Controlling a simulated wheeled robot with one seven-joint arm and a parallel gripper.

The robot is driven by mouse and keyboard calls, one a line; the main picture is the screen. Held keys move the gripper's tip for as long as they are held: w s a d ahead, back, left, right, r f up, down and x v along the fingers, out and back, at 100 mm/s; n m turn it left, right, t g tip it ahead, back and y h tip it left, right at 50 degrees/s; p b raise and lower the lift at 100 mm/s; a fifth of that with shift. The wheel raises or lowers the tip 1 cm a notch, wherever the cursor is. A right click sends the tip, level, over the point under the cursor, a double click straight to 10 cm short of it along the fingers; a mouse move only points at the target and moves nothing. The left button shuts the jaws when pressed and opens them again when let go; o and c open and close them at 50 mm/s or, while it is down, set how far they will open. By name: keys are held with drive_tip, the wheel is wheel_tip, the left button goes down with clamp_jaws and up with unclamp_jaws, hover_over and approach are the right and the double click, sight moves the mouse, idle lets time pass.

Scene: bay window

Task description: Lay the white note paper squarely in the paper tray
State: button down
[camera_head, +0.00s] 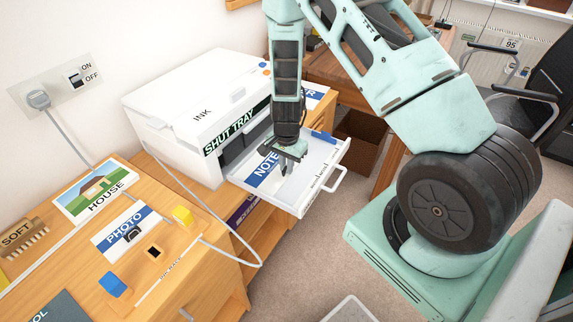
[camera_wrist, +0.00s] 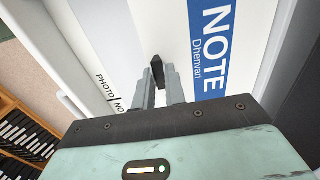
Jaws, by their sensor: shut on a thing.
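The white note paper (camera_head: 262,172) has a blue band reading NOTE and shows over the open paper tray (camera_head: 302,207) of the white printer. The band shows large beside my fingers in the wrist view (camera_wrist: 212,45). My gripper (camera_head: 287,168) points down over the paper. Its fingers (camera_wrist: 158,75) are shut on a small dark tab, which seems to belong to the note paper. I cannot tell whether the paper touches the tray floor. The gripper and arm hide part of the paper and its far edges.
The printer (camera_head: 180,100), marked INK and SHUT TRAY, stands behind the tray. A blue piece (camera_head: 323,138) sits at the tray's right side. A cable loops nearby.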

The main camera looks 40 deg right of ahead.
drive_tip(key=shift+f, duration=0.1)
idle(0.4)
drive_tip(key=c, duration=1.4)
unclamp_jaws()
drive_tip(key=shift+o, duration=0.2)
drive_tip(key=shift+r+p, duration=2.9)
drive_tip(key=shift+r, duration=0.65)
